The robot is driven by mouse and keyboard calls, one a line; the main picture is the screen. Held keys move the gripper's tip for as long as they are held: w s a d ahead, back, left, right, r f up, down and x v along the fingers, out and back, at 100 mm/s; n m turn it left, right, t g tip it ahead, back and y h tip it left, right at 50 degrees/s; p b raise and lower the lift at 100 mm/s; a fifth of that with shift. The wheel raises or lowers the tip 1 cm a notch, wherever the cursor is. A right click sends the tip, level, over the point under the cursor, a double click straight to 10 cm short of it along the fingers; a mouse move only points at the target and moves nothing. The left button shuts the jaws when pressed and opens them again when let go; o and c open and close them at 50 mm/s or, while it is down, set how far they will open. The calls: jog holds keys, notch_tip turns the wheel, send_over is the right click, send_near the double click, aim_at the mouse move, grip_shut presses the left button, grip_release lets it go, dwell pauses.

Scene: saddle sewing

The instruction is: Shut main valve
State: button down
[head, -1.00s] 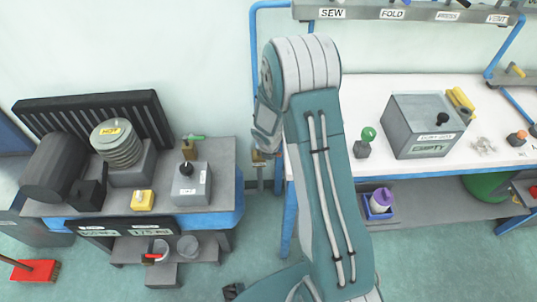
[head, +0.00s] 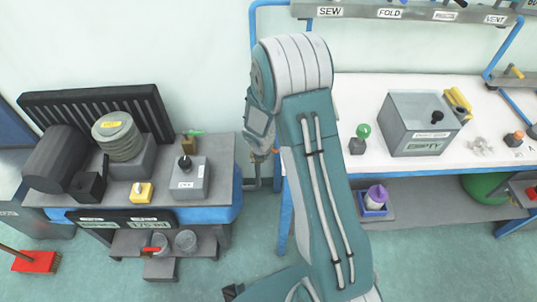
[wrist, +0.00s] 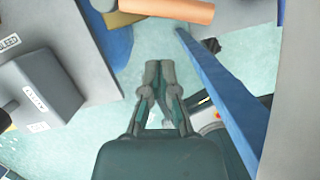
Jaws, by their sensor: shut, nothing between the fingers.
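My gripper (wrist: 160,70) is shut and empty in the wrist view, its two fingertips together over the teal floor. I cannot tell for sure which part is the main valve. A brass fitting with a green lever (head: 193,133) stands at the back of the left bench.
The left bench (head: 225,150) bears a black-topped box (head: 189,178), a yellow button block (head: 142,192) and a coiled heater (head: 117,137). The right bench (head: 360,95) holds a grey box (head: 418,125) and a green knob (head: 363,131). A blue leg (wrist: 225,90) passes right of my gripper.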

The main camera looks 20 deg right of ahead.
jog(key=a+v, duration=0.1)
jog(key=v, duration=0.9)
jog(key=w+d+f+m, duration=0.1)
jog(key=w+d+f, duration=0.1)
jog(key=f, duration=0.3)
jog(key=w+d+f+m, duration=0.1)
jog(key=w+d+f, duration=0.1)
jog(key=f, duration=0.3)
jog(key=shift+w+d, duration=0.3)
jog(key=shift+d, duration=0.05)
jog(key=shift+w+d+n, duration=0.1)
jog(key=shift+d+n, duration=0.25)
jog(key=shift+n, duration=0.85)
jog(key=shift+a, duration=0.2)
